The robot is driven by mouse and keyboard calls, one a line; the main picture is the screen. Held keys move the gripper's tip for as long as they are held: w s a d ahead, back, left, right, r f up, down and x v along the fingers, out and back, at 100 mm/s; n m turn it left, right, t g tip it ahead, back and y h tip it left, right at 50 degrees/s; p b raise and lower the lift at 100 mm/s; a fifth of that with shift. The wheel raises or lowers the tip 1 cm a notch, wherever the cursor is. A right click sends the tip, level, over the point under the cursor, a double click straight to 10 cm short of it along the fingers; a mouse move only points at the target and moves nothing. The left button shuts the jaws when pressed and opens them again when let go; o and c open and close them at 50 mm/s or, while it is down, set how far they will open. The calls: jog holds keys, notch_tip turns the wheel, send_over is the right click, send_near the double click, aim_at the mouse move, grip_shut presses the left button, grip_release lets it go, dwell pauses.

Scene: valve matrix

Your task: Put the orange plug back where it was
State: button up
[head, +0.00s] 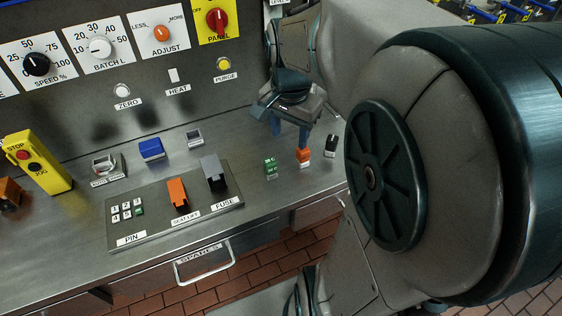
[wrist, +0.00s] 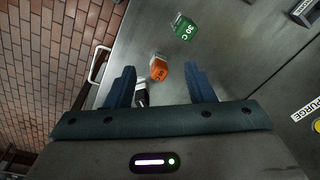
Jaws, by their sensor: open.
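A small orange plug (head: 303,156) with a white lower part stands on the steel counter (head: 245,147), toward its right end. It also shows in the wrist view (wrist: 159,69), in the gap between and just beyond my fingertips, with dark marking on it. My gripper (head: 290,131) is open above the counter with its blue fingers pointing down, close over the orange plug; in the wrist view its two fingers (wrist: 160,75) stand wide apart. I cannot tell whether a finger touches the plug. A grey panel (head: 150,222) holds a PIN keypad, an orange SEAT LIFT switch and a FUSE part.
A green plug (head: 270,167) marked 30 stands left of the orange one, and a black plug (head: 331,144) stands right of it, partly behind a finger in the wrist view (wrist: 140,96). A SPARES drawer handle (head: 204,262) juts from the counter front. Knobs line the back wall.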

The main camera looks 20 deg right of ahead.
jog(key=s+a+f+n+t, duration=0.2)
jog(key=s+a+n, duration=0.4)
jog(key=n, duration=0.5)
jog(key=shift+s+f+y, duration=0.15)
jog(key=shift+s+y, duration=0.15)
jog(key=shift+s, duration=0.75)
jog(key=shift+a, duration=0.1)
